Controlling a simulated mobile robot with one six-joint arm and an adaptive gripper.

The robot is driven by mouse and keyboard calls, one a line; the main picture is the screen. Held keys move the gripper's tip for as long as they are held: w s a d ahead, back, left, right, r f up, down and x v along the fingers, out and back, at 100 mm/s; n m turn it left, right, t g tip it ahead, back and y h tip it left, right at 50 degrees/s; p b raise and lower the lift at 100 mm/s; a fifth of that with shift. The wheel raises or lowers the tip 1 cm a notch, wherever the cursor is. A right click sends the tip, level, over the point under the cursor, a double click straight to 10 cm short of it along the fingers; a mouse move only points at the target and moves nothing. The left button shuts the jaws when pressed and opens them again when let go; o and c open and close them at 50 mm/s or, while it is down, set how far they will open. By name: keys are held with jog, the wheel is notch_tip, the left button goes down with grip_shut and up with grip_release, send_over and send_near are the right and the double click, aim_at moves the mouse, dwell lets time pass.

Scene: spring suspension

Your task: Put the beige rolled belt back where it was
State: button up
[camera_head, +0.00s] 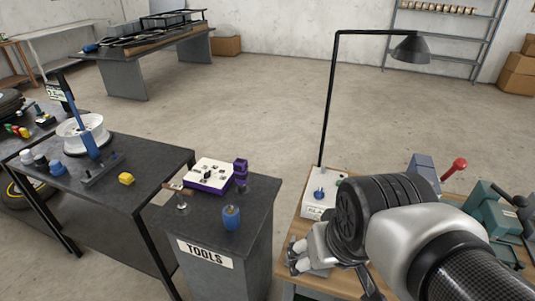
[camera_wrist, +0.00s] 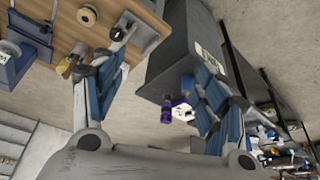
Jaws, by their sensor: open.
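A small beige round roll with a dark centre, which looks like the rolled belt (camera_wrist: 90,16), sits on the wooden workbench (camera_wrist: 62,25) in the wrist view. It stands apart from my gripper. I cannot make it out in the head view, where my arm covers much of that bench. My gripper (camera_wrist: 155,60) is open, with its two blue-and-grey fingers spread wide and nothing between them. In the head view the gripper (camera_head: 297,258) is partly hidden by my arm, over the left edge of the wooden bench.
A shelf rack at the back holds a row of beige-brown rolls (camera_head: 435,8). A desk lamp (camera_head: 410,48) stands on the wooden bench. A tools cabinet (camera_head: 262,203) carries a white-and-purple box (camera_head: 210,174) and a blue object (camera_head: 231,217). The middle floor is clear.

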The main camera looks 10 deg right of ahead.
jog(key=shift+n, duration=0.5)
jog(key=s, duration=0.1)
jog(key=s+a, duration=0.1)
jog(key=s, duration=0.1)
jog(key=s+a+r, duration=0.1)
jog(key=shift+s, duration=0.25)
dwell(0.5)
